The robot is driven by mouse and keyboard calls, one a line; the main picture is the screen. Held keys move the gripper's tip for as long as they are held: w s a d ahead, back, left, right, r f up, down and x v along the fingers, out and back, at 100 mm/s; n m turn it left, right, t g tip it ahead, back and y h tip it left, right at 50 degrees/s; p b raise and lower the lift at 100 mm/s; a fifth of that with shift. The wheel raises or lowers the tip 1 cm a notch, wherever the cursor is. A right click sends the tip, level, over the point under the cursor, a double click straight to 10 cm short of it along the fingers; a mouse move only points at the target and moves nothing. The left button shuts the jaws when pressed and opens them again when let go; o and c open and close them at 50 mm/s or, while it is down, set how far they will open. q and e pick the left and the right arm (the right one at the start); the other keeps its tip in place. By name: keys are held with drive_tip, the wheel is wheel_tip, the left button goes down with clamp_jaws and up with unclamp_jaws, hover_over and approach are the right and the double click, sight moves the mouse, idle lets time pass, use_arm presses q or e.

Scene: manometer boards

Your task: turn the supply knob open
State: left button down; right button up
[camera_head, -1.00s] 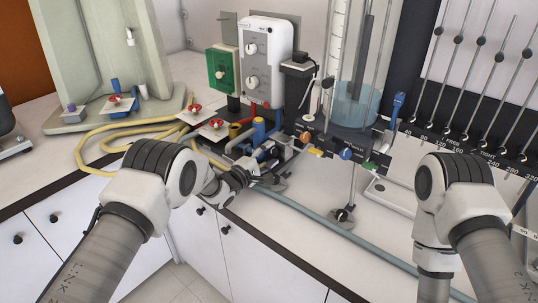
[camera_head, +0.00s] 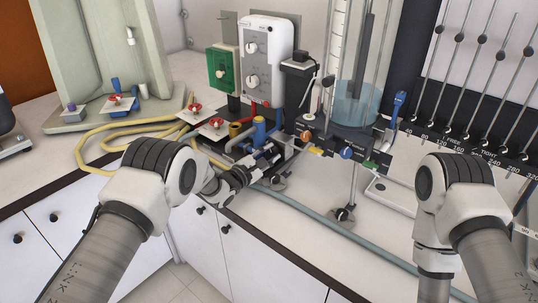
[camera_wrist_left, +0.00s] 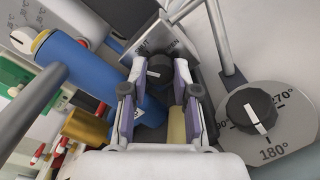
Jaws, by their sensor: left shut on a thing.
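The supply knob (camera_wrist_left: 160,68) is a small dark knob with a pale pointer line, in front of a grey plate (camera_wrist_left: 158,36) with partly hidden lettering that seems to read SHUT and OPEN. My left gripper (camera_wrist_left: 158,82) is shut on it, one finger on each side, in the left wrist view. In the head view my left gripper (camera_head: 268,158) reaches in among the pipe fittings beside a blue upright cylinder (camera_head: 259,130), and hides the knob. My right gripper is out of view; only its arm shows at the right.
A second black knob (camera_wrist_left: 252,110) on a round degree dial (camera_wrist_left: 285,128) sits close right of the gripper in the wrist view. A blue cylinder (camera_wrist_left: 78,68) and a brass-coloured fitting (camera_wrist_left: 88,130) lie close left. A glass vessel (camera_head: 358,104) and a manometer board (camera_head: 480,125) stand to the right.

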use_arm(q)
drive_tip(key=c, duration=1)
unclamp_jaws()
drive_tip(key=shift+o, duration=0.6)
drive_tip(key=shift+w+d, duration=0.1)
hover_over(253, 185)
